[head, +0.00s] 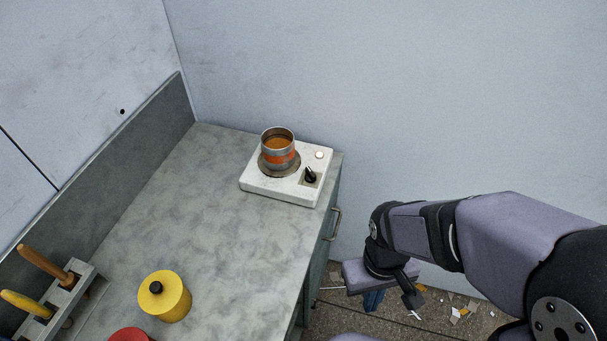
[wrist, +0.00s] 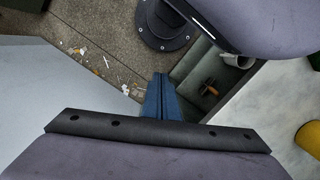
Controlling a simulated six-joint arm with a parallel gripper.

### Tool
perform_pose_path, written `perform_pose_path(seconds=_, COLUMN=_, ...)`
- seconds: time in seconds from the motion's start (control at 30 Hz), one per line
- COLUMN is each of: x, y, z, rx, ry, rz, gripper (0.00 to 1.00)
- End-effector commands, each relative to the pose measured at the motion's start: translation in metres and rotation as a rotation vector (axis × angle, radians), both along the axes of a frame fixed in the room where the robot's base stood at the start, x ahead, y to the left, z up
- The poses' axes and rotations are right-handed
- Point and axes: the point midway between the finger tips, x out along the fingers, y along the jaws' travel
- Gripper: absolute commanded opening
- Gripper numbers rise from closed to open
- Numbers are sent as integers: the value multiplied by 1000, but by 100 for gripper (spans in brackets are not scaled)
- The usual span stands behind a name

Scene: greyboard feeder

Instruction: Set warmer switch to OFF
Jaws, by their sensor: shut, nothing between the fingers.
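The warmer (head: 257,185) is a white square unit at the far right corner of the counter. A metal cup with an orange band and brown contents (head: 277,150) stands on its round plate. The black warmer switch knob (head: 311,175) is on its right front part, beside a pale round light (head: 319,154). The knob's marking is too small to read. My gripper (head: 373,300) is off the counter to the right, low over the floor and apart from the warmer. Its blue fingers are shut and empty in the wrist view (wrist: 161,90). The warmer is not in the wrist view.
A yellow lidded pot (head: 165,298) and a red object (head: 128,335) stand near the counter's front. A rack with wooden-handled tools (head: 60,300) is at the left. A cabinet handle (head: 335,224) sticks out on the right side. Scraps (wrist: 98,66) litter the floor. The middle counter is clear.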

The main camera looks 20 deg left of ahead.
Motion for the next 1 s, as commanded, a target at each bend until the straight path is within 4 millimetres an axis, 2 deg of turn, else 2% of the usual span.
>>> perform_pose_path(seconds=0.03, x=-3, y=13, z=1, rx=-7, ry=9, rz=66, gripper=0)
perform_pose_path(seconds=0.27, x=-3, y=73, z=1, rx=-45, ry=-14, rz=386, gripper=0)
perform_pose_path(seconds=0.47, x=12, y=139, z=6, rx=-92, ry=-111, rz=678, gripper=0)
perform_pose_path(seconds=0.57, x=28, y=176, z=12, rx=-114, ry=-199, rz=755, gripper=0)
perform_pose_path(seconds=0.67, x=56, y=206, z=25, rx=-129, ry=-305, rz=757, gripper=0)
perform_pose_path(seconds=0.73, x=84, y=225, z=40, rx=-132, ry=-400, rz=715, gripper=0)
perform_pose_path(seconds=0.8, x=110, y=244, z=64, rx=-123, ry=-505, rz=653, gripper=0)
perform_pose_path(seconds=0.9, x=138, y=260, z=92, rx=-107, ry=-627, rz=553, gripper=0)
perform_pose_path(seconds=1.0, x=152, y=262, z=105, rx=-98, ry=-698, rz=451, gripper=0)
